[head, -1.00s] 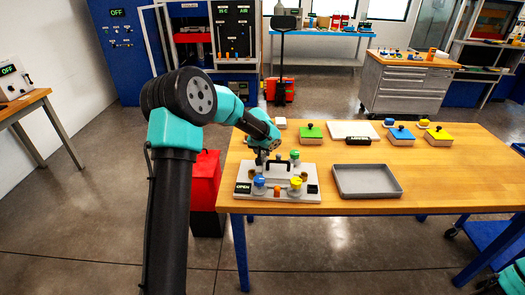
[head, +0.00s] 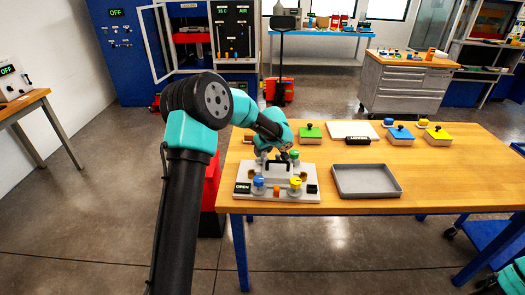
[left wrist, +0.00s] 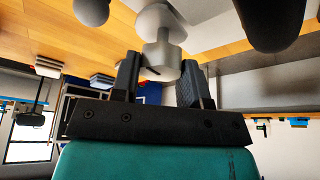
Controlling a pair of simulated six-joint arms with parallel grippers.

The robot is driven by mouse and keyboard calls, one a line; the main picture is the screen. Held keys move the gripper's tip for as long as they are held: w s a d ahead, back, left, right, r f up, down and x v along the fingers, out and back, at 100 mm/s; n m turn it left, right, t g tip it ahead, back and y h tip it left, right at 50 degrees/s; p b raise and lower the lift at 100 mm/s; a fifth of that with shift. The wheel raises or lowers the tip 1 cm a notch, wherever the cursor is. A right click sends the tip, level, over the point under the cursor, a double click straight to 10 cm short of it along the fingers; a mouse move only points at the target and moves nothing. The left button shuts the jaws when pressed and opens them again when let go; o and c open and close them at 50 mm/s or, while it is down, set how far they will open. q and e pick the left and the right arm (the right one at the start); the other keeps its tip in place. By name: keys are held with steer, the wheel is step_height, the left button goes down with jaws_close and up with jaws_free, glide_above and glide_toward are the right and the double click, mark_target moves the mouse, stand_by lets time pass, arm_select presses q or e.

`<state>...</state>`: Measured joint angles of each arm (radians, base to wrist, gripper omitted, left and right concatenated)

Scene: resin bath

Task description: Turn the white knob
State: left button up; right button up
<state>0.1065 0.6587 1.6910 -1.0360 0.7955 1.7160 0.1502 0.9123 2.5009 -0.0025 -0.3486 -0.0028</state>
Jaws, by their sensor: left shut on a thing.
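The white knob (left wrist: 162,62) is between the fingers of my left gripper (left wrist: 160,82) in the left wrist view. The fingers are shut on it from both sides. In the head view my left gripper (head: 268,156) is at the back left of the pale fixture (head: 246,197), and it hides the white knob there. The fixture also carries a green knob (head: 294,155), a blue knob (head: 259,185), a yellow knob (head: 295,184) and a black handle. A small panel (head: 242,188) at its front left reads OPEN. My right gripper is out of view.
An empty grey tray (head: 366,194) lies right of the fixture on the wooden table (head: 450,180). Green, blue and yellow blocks with black knobs (head: 311,133) stand behind, beside a white plate (head: 352,129).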

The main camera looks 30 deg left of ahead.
arm_select(q)
steer(key=shift+n+g, duration=0.3)
steer(key=shift+n, duration=0.5)
steer(key=o, duration=0.9)
steer(key=shift+o, duration=0.2)
steer(key=v, duration=1.7)
steer(key=shift+d, duration=0.3)
steer(key=shift+d, duration=0.1)
